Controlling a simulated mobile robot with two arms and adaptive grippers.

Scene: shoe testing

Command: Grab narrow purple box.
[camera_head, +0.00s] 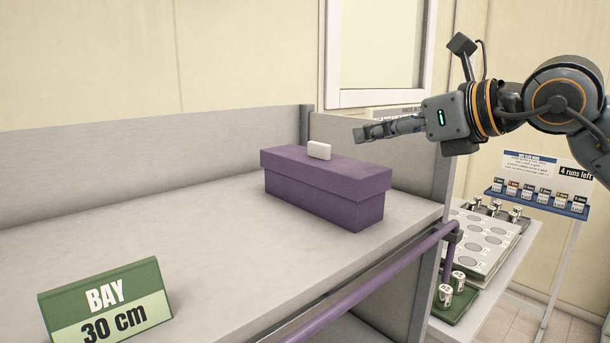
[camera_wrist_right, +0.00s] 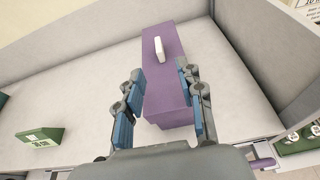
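The narrow purple box (camera_head: 318,190) sits closed on the grey shelf (camera_head: 210,225), near its right end. A small white block (camera_head: 319,150) stands on its lid like a knob. My right gripper (camera_head: 362,135) is above and to the right of the box in the head view, apart from it. In the right wrist view the box (camera_wrist_right: 165,80) shows below and beyond my right gripper (camera_wrist_right: 160,83). The blue-padded fingers are spread wide, with nothing between them. My left gripper is in neither view.
A green sign (camera_head: 105,305) reading "BAY 30 cm" stands at the shelf's front left. A purple rail (camera_head: 375,275) runs along the front edge. A grey side wall (camera_head: 395,155) bounds the right. A table with metal weights (camera_head: 490,240) stands beyond.

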